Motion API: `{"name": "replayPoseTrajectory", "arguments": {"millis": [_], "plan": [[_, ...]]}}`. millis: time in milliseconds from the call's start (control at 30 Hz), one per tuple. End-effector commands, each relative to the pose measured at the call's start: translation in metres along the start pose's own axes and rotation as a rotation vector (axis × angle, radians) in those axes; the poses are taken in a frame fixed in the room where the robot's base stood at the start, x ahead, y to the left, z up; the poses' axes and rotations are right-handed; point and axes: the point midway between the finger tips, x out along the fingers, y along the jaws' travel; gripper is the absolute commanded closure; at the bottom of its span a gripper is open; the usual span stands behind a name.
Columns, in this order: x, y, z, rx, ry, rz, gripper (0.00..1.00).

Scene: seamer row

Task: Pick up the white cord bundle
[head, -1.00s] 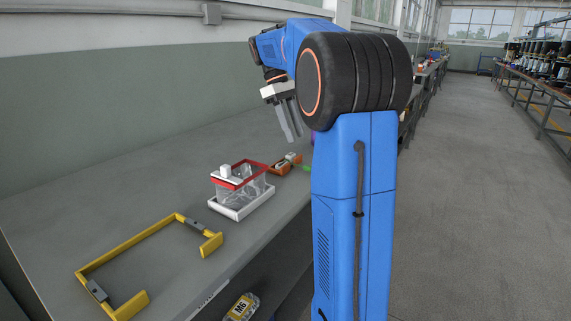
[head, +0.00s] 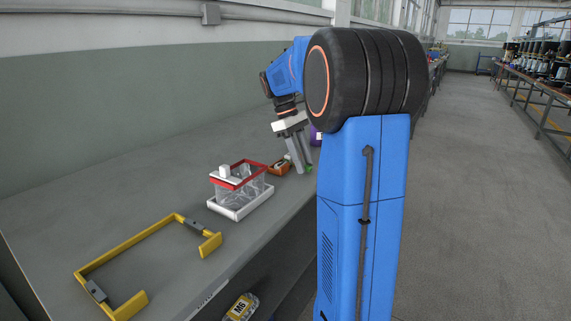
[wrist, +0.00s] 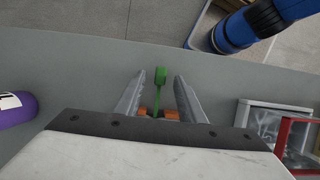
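My gripper (head: 303,168) is open, pointing down at the far part of the bench. In the wrist view its two fingers (wrist: 159,78) stand apart. A green-ended piece (wrist: 160,78) and part of an orange holder (wrist: 158,112) show in the gap between them; contact cannot be told. In the head view the orange holder (head: 278,171) sits just left of the fingers, with a small pale item (head: 281,162) in it. I cannot tell whether this is the white cord bundle; no cord shows clearly. The gripper's body hides part of the holder in the wrist view.
A clear bin with a red rim (head: 236,184) stands in a white tray (head: 240,209) left of the holder. A yellow frame (head: 130,245) lies on the near bench. A purple container (wrist: 14,108) stands at the wrist view's left. The bench's front edge is close.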

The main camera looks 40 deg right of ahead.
Motion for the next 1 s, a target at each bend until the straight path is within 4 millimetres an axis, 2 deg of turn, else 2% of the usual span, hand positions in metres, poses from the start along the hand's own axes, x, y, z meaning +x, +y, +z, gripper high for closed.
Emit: {"name": "replayPoseTrajectory", "arguments": {"millis": [167,300,333,733,1000], "plan": [[0.000,0.000,0.000,0.000,0.000,0.000,0.64],[0.000,0.000,0.000,0.000,0.000,0.000,0.98],[0.000,0.000,0.000,0.000,0.000,0.000,1.00],[-0.007,0.000,0.003,0.001,0.001,0.001,1.00],[-0.048,0.001,0.019,0.001,0.002,0.002,1.00]]}}
